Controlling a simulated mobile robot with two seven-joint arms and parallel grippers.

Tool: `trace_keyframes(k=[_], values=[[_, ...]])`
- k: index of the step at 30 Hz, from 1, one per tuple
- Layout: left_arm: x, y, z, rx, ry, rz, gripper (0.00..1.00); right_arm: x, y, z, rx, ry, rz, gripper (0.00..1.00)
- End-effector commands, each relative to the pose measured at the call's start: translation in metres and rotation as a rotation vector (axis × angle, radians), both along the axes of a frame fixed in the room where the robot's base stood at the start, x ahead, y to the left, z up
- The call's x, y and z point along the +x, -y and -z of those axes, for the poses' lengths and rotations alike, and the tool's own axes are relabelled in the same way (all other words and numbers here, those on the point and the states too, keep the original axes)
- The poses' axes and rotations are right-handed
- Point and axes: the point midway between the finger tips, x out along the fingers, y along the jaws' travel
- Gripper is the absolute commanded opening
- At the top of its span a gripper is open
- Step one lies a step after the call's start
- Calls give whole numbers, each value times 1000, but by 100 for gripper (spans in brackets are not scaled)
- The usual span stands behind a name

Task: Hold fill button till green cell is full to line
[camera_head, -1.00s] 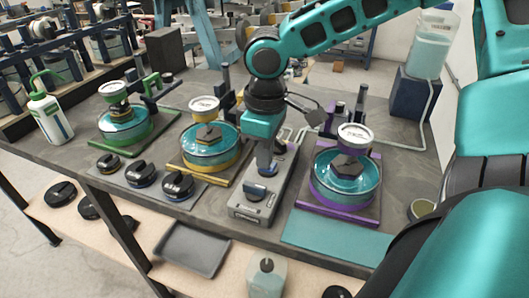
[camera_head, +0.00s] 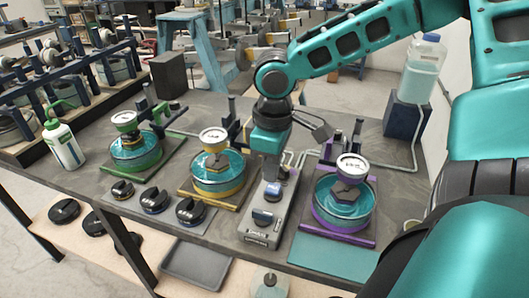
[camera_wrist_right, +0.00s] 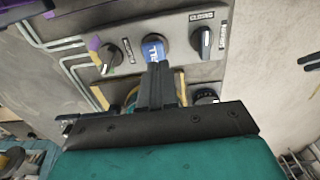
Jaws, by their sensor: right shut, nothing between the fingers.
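The green cell (camera_head: 135,155), a round clear vessel with a green base ring and a white gauge on top, stands at the left of the bench in the head view. It holds teal liquid; the fill line is too small to make out. The blue fill button (camera_head: 274,190) is on the grey control panel (camera_head: 256,239). It also shows in the right wrist view (camera_wrist_right: 154,48). My right gripper (camera_wrist_right: 159,68) is shut and empty, its tips at the button's edge; I cannot tell if they touch it. My left gripper is not in view.
A yellow cell (camera_head: 217,179) and a purple cell (camera_head: 343,207) stand either side of the panel. A selector knob (camera_wrist_right: 110,54) and a knob by a CLOSED label (camera_wrist_right: 203,42) flank the button. Several black knobs, including one (camera_head: 191,210), sit left. A squeeze bottle (camera_head: 64,147) stands far left.

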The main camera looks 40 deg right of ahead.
Motion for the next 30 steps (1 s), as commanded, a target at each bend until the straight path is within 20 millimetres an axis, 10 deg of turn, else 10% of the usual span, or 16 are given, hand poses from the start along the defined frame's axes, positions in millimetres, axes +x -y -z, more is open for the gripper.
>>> trace_keyframes(k=[12,30], values=[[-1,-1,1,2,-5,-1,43,4,-1,-86,-1,13,0,0],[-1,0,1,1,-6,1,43,3,-1,-99,-1,9,-1,0]])
